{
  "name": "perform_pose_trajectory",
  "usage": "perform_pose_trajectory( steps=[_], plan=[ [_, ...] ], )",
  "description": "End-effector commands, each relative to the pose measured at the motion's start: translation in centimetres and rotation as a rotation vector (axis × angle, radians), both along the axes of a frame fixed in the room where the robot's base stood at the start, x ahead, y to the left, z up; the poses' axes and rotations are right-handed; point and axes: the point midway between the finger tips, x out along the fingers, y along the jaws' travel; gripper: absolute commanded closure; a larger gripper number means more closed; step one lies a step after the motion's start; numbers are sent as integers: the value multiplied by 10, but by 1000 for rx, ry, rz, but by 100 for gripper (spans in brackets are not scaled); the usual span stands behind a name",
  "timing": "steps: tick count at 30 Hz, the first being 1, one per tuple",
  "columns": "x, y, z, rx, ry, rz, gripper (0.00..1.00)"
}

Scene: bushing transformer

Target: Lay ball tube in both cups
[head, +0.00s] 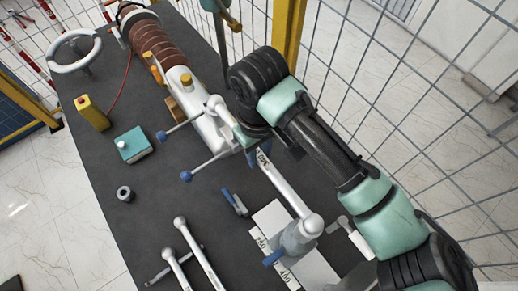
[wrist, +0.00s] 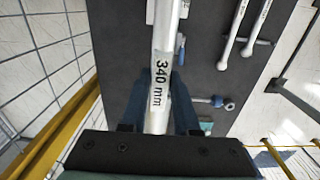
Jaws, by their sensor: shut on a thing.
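My gripper (head: 256,152) is shut on a white ball tube (head: 285,189) near its upper end in the head view. In the wrist view the tube, labelled 340 mm (wrist: 160,85), runs between the blue fingers (wrist: 157,105). The tube's ball end (head: 312,224) overlaps a grey-blue cup-like holder (head: 294,243) with a blue handle. I cannot tell whether the ball touches it. A white fitting (head: 208,124) with blue-knobbed rods is beside my gripper.
Two more ball tubes (head: 200,257) lie at the table's near side. A white labelled plate (head: 268,216) lies under the holder. A teal box (head: 133,144), a yellow box (head: 91,113) and a dark ring (head: 125,194) are at left. Wire fencing (head: 400,120) borders the right.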

Motion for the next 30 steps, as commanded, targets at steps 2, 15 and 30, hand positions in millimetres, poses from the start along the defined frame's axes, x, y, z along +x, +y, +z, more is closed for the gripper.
perform_pose_trajectory(
  steps=[2,15,30],
  plan=[
    [0,0,-1,1,-1,0,100],
    [0,0,0,1,-1,0,36],
    [1,1,21,0,-4,2,36]
  ],
)
